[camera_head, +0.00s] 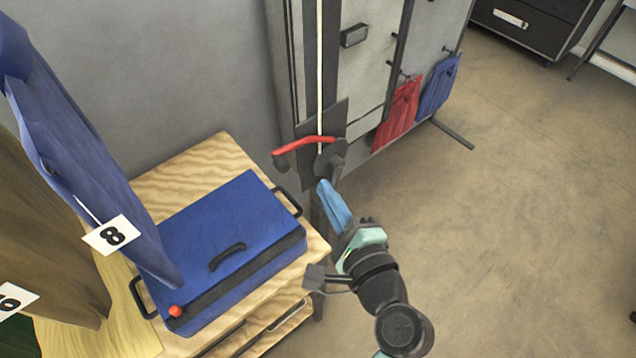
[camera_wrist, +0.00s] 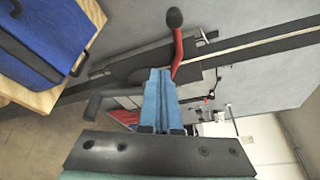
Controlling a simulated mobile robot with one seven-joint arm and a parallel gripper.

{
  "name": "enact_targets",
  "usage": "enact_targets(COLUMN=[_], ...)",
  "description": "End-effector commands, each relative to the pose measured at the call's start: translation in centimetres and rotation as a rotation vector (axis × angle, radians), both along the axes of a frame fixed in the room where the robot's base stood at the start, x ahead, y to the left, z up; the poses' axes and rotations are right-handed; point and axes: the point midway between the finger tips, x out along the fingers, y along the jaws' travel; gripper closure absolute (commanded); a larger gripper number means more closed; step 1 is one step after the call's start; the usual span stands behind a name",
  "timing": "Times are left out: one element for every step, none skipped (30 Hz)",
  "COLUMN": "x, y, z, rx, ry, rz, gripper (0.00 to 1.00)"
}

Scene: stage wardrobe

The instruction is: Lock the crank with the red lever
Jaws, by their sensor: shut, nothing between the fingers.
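The red lever (camera_head: 305,143) is on a dark plate on the grey upright panel, with a dark knob at its left end. In the wrist view the red lever (camera_wrist: 177,52) stands just beyond my fingertips, its black knob upward. The dark crank (camera_head: 330,158) sits at the lever's right end; a dark arm, perhaps its handle, shows in the wrist view (camera_wrist: 98,102). My gripper (camera_head: 323,185) has blue fingers, shut and empty, just below the crank in the head view. In the wrist view my gripper (camera_wrist: 160,74) overlaps the lever's lower end; I cannot tell whether they touch.
A white cord (camera_head: 320,70) runs down the panel to the plate. A blue case (camera_head: 205,235) lies on a wooden table (camera_head: 190,165) at left, beside hanging garments (camera_head: 85,150). Red (camera_head: 398,112) and blue (camera_head: 439,86) cloths hang behind.

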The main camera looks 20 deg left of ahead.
Motion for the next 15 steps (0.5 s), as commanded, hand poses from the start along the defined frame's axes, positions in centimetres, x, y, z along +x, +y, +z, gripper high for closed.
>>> enact_targets(x=[-0.8, -1.2, -1.7, -2.0, -2.2, -2.5, -2.8, -2.9, -3.1, -3.2, -3.3, -3.4, -3.4, -3.4, -3.4], y=[-0.8, -1.1, -1.5, -1.8, -2.1, -2.4, -2.5, -2.7, -2.8, -2.9, -3.0, -3.0, -3.0, -3.0, -3.0], z=[-0.1, 0.1, 0.2, 0.4, 0.5, 0.7, 0.8, 0.8, 0.9, 1.0, 1.1, 1.1, 1.1, 1.1, 1.1], rx=[-0.001, -0.001, -0.002, -0.002, -0.001, 0.001, 0.0, 0.0, 0.0, 0.0, 0.0, -0.001, -0.001, -0.001, -0.001], ry=[-0.001, -0.001, 0.0, 0.0, 0.001, -0.001, 0.001, 0.001, 0.0, 0.0, 0.0, 0.001, 0.001, 0.001, 0.001], rz=[-0.002, -0.003, -0.003, -0.002, -0.002, -0.002, -0.001, -0.001, -0.001, -0.001, -0.001, 0.0, 0.0, 0.0, 0.0], gripper=[1.0, 1.0, 1.0, 1.0, 1.0, 1.0, 1.0, 1.0, 1.0, 1.0, 1.0, 1.0, 1.0, 1.0, 1.0])
